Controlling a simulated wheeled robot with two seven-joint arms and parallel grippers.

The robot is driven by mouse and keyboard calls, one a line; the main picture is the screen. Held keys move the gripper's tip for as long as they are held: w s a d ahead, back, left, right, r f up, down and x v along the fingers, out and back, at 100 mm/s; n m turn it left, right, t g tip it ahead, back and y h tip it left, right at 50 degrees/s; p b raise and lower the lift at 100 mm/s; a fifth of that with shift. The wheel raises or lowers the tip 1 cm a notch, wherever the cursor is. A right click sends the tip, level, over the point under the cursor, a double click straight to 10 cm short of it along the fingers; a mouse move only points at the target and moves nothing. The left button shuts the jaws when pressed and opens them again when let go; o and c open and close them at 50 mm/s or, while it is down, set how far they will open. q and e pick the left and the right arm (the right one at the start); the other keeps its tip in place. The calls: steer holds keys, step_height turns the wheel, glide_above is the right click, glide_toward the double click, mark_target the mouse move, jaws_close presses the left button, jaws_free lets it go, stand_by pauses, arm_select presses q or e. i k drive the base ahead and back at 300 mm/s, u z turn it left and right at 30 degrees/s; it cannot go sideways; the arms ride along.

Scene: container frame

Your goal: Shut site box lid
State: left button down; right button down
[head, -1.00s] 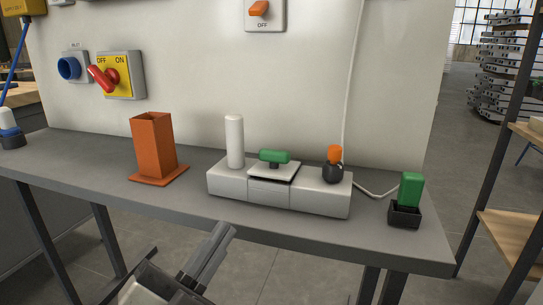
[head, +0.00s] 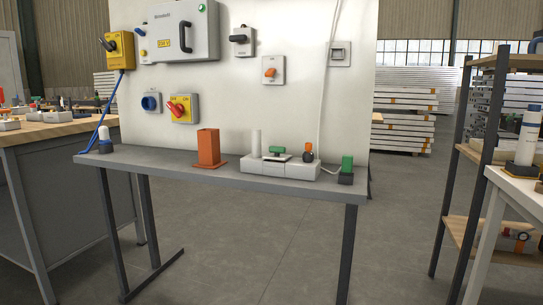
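A grey wall box (head: 205,42) with a black handle and a yellow voltage label hangs at the top of the white panel. On the bench below stands a low white unit (head: 296,170). A green-handled plate (head: 275,154) sits at its middle, with a white cylinder (head: 256,143) and an orange-topped black knob (head: 308,152) on either side. I cannot tell which of these is the site box. Neither gripper is in view.
The grey bench (head: 215,180) carries an orange square tube (head: 208,147) and a green block in a black holder (head: 346,170). A yellow box (head: 119,49) and several switches are on the panel. A workbench (head: 45,138) stands left, shelving right. Floor in front is clear.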

mark_target(270, 156)
steer(key=u, duration=0.55)
steer(key=i, duration=0.65)
steer(key=u, duration=0.3)
